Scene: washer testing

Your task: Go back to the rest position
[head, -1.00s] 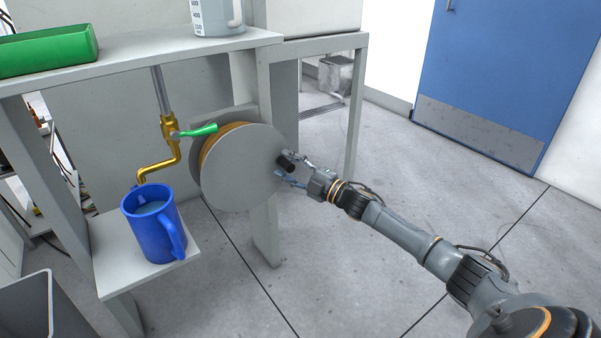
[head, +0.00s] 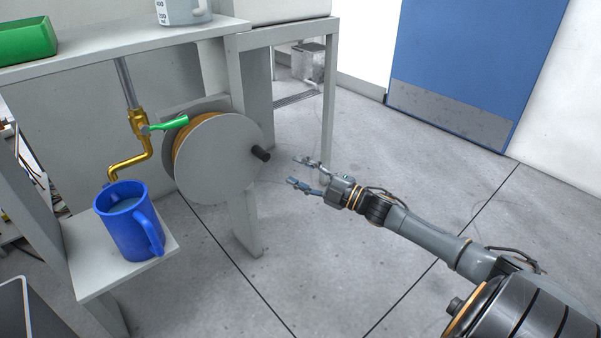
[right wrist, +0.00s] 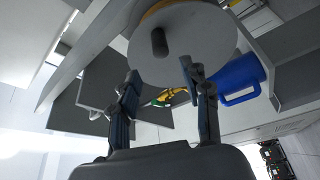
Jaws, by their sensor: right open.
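My right gripper (head: 306,174) is open and empty in the head view, apart from the reel and to the right of its black handle (head: 260,153). The grey reel disc (head: 220,158) is mounted on the side of the grey bench. In the right wrist view the open fingers (right wrist: 160,80) point toward the disc (right wrist: 182,40), with the handle (right wrist: 159,42) between and above them, clear of both. My left gripper is not in view.
A blue mug (head: 127,222) with liquid stands on a low shelf (head: 100,277) under a brass tap (head: 142,145) with a green lever (head: 168,124). A green box (head: 25,40) and a measuring jug (head: 183,10) are on the bench top. Open floor lies right, before a blue door (head: 465,60).

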